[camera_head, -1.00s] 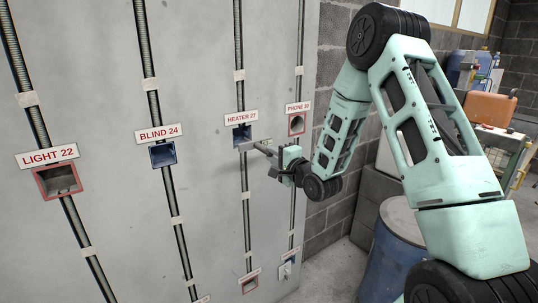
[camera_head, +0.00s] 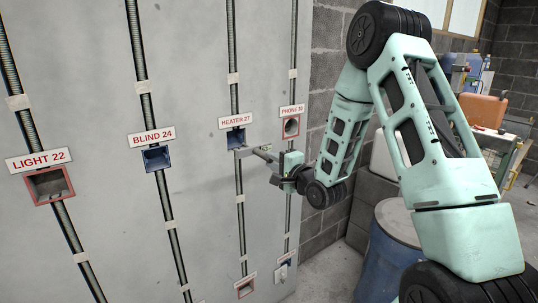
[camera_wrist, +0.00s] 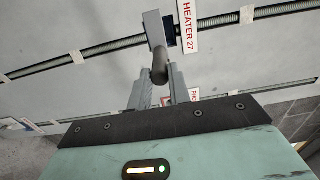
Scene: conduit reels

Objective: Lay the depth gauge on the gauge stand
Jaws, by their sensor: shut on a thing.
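My gripper (camera_head: 275,161) is shut on the depth gauge (camera_head: 243,153), which has a grey crosspiece and a dark round handle. The gauge points toward the panel, just below and right of the blue-rimmed box (camera_head: 236,137) labelled HEATER 27. In the wrist view the dark handle of the gauge (camera_wrist: 160,68) stands between the two grey fingers, and its grey crosspiece overlaps the dark box opening. I cannot tell whether it touches the box. I cannot make out the gauge stand in either view.
The grey panel (camera_head: 90,190) carries vertical conduits and labelled boxes: LIGHT 22 (camera_head: 50,185), BLIND 24 (camera_head: 156,158) and PHONE (camera_head: 291,127). A blue drum (camera_head: 380,265) stands below my arm. A bench (camera_head: 505,140) with an orange container (camera_head: 484,108) is at the right.

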